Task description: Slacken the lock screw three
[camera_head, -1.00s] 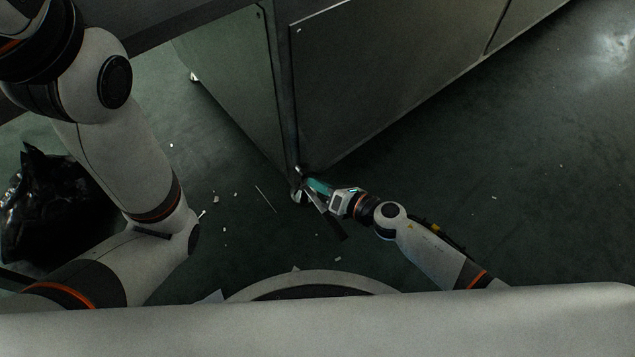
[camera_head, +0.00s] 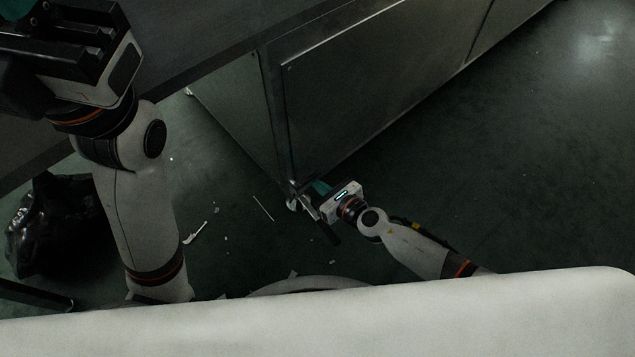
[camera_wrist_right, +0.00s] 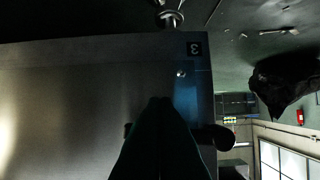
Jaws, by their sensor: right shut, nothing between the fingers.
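My right gripper (camera_head: 318,187) is at the lower corner of the metal cabinet, shut and empty. In the right wrist view its dark fingers (camera_wrist_right: 163,125) stand in front of the cabinet panel. A label with an upside-down 3 (camera_wrist_right: 195,48) is on that panel near its edge, with a small bright round fitting (camera_wrist_right: 181,73) close by. A dark bar with a rounded end (camera_wrist_right: 216,137) shows behind the fingers; I cannot tell whether it is lock screw three. A dark bar (camera_head: 325,228) also crosses near the gripper in the head view. My left gripper (camera_head: 70,55) is at the upper left, its fingertips mostly cut off.
The metal cabinet (camera_head: 370,80) fills the upper middle. A caster (camera_wrist_right: 171,16) is under its corner. A black bag (camera_head: 45,225) lies at the left, and light scraps (camera_head: 195,233) litter the floor. The floor at the right is clear.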

